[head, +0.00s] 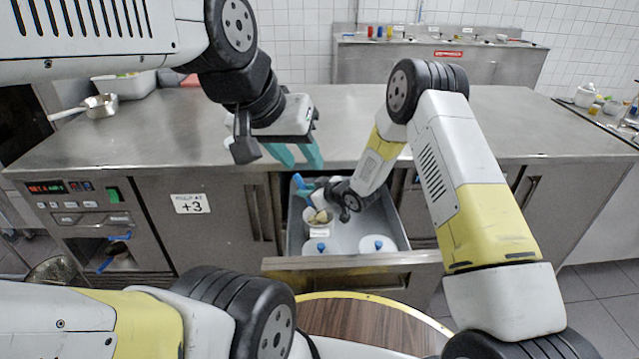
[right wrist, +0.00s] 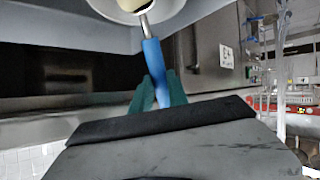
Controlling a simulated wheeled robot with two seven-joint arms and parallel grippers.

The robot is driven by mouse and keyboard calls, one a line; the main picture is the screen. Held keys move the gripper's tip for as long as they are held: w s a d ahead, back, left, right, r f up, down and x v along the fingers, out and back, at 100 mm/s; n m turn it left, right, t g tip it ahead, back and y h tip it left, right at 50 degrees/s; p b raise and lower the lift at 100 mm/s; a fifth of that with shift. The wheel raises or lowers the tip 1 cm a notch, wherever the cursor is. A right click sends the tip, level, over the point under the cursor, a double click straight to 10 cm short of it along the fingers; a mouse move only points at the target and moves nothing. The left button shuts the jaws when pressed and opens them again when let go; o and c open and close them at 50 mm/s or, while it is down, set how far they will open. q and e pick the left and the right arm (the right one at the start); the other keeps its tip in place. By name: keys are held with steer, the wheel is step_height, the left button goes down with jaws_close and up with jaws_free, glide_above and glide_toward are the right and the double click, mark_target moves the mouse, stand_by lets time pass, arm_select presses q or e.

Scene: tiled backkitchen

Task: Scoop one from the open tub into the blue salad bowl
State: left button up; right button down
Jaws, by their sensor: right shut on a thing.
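The open tub (head: 319,228) stands in the pulled-out drawer, with pale beige contents and a label on its front. My right gripper (head: 314,188) reaches into the drawer beside this tub. In the right wrist view its teal fingers (right wrist: 158,92) are closed on the blue handle (right wrist: 153,62) of a scoop. The scoop's metal shaft runs to a pale round container at the top edge; its tip is hard to make out. My left gripper (head: 298,155) hangs empty over the counter's front edge, its teal fingers apart. I cannot make out the blue salad bowl.
Two lidded white tubs with blue knobs, one left (head: 320,247) and one right (head: 378,244), share the drawer (head: 340,262). A pan (head: 101,105) sits on the counter's left. The counter (head: 350,125) is clear in the middle. A round wooden top (head: 365,322) is in front.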

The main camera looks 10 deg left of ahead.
step_height(320, 180, up, 9)
stand_by(0.7)
steer(key=shift+f, duration=0.1)
